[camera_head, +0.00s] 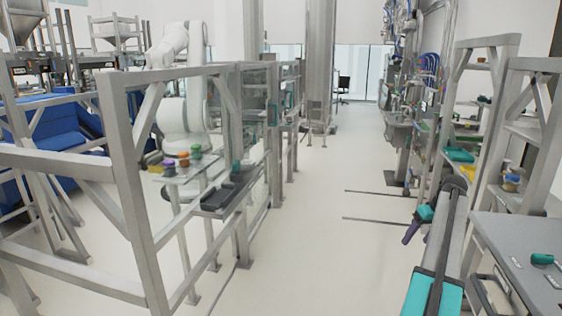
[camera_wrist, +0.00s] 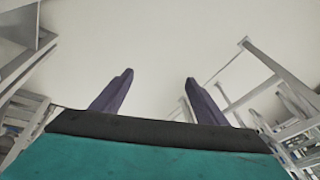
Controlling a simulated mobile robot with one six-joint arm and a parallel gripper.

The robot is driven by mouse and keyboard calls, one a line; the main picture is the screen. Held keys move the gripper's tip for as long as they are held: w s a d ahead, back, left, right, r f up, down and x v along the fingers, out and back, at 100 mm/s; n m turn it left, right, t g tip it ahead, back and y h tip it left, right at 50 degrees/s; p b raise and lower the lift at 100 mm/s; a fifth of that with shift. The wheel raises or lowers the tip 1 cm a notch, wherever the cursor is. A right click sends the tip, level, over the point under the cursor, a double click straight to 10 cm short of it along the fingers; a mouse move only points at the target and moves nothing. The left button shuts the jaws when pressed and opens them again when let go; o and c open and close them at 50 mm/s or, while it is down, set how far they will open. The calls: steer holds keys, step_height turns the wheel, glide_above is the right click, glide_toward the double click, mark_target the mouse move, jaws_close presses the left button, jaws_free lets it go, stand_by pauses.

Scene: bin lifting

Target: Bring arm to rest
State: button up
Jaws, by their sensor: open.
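My gripper (camera_wrist: 159,77) has two dark purple fingers that stand apart in the wrist view. Nothing is between them but pale floor. In the head view my gripper (camera_head: 411,232) shows at the right of centre, with a purple finger pointing down and left above the floor. Its teal body is at the end of my grey arm, which comes up from the bottom right. It appears empty.
A metal frame (camera_head: 128,190) fills the left side, with a white robot arm (camera_head: 180,110) behind it. A grey workbench (camera_head: 515,245) and shelves stand close on the right. The floor aisle (camera_head: 310,230) between is open, apart from two thin bars near my gripper.

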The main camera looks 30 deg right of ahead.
steer(key=w+a+f+n+g+y, duration=0.1)
steer(key=w+a+f+n+y, duration=0.1)
steer(key=w+a+f, duration=0.85)
steer(key=w+a+f+n+g, duration=0.1)
steer(key=w+a+f, duration=0.1)
steer(key=a+f, duration=0.7)
steer(key=w+a+f+n+g+y, duration=0.1)
steer(key=w+a+f, duration=0.3)
steer(key=a, duration=1)
steer(key=w+a+f+n+g, duration=0.1)
steer(key=a+f+g, duration=0.1)
steer(key=a+f, duration=0.75)
steer(key=s+a+f+n+g, duration=0.1)
steer(key=s+a+f, duration=0.3)
steer(key=a, duration=0.4)
steer(key=s+a+f+n+g, duration=0.1)
steer(key=s+a+f, duration=0.3)
steer(key=a, duration=0.4)
steer(key=s+a+f+g, duration=0.1)
steer(key=s+a+f, duration=0.35)
steer(key=a, duration=0.45)
steer(key=s+a+f+m+h, duration=0.1)
steer(key=s+a, duration=0.1)
steer(key=s, duration=0.7)
steer(key=s+a+f+m+g+h, duration=0.1)
steer(key=s+a+f+h, duration=0.1)
steer(key=s, duration=0.8)
steer(key=shift+a, duration=0.8)
